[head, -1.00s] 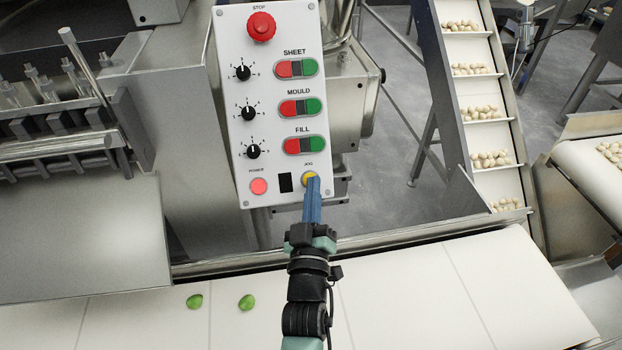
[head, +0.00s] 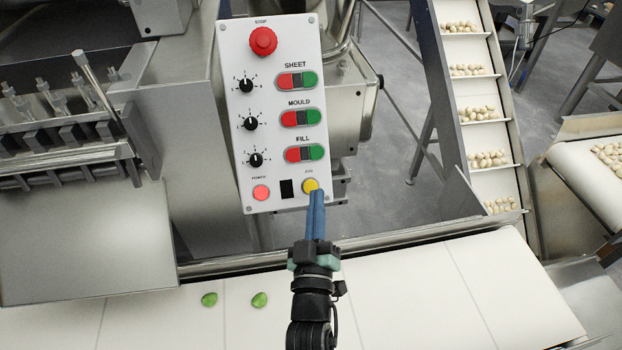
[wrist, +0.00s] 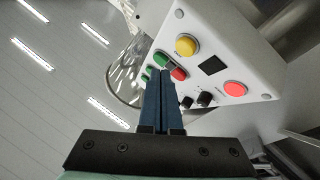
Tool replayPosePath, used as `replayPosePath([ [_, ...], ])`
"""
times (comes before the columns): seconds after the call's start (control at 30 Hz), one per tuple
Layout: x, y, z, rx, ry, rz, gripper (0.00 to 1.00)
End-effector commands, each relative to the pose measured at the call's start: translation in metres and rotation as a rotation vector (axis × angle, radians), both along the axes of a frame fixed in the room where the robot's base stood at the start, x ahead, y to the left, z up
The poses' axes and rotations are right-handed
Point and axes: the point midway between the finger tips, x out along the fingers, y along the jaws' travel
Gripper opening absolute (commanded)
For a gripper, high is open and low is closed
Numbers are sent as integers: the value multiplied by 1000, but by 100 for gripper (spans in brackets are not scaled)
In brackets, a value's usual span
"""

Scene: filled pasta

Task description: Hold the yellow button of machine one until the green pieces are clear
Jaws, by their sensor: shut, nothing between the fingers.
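The yellow JOG button (head: 310,185) is at the bottom right of the white control panel (head: 271,170). It also shows in the wrist view (wrist: 186,44). My gripper (head: 317,194) is shut and empty, its blue fingers pointing up at the panel. In the head view the fingertips overlap the button's lower edge. In the wrist view the fingertips (wrist: 161,76) appear apart from the button, which is in full view. Two green pieces (head: 209,299) (head: 259,299) lie side by side on the white belt (head: 410,290), left of my arm.
Close to the yellow button are a dark square window (head: 287,189) and the lit power button (head: 261,192). Red and green switch pairs, black knobs and a red stop button (head: 263,41) are above. A metal machine (head: 85,240) overhangs the belt at left.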

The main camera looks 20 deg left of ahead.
Motion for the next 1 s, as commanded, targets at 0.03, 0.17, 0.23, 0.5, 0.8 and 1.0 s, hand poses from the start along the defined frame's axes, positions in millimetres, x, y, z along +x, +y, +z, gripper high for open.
replayPosePath([
  [0.03,-4,-3,7,-2,3,-1,0],
  [0.17,-12,-9,12,-1,1,-1,0],
  [0.23,-15,-11,13,-1,0,-2,0],
  [0.5,-17,-12,12,0,0,-1,0],
  [0.8,-16,-12,13,0,0,-1,0],
  [1.0,6,-23,75,62,-48,-43,0],
])
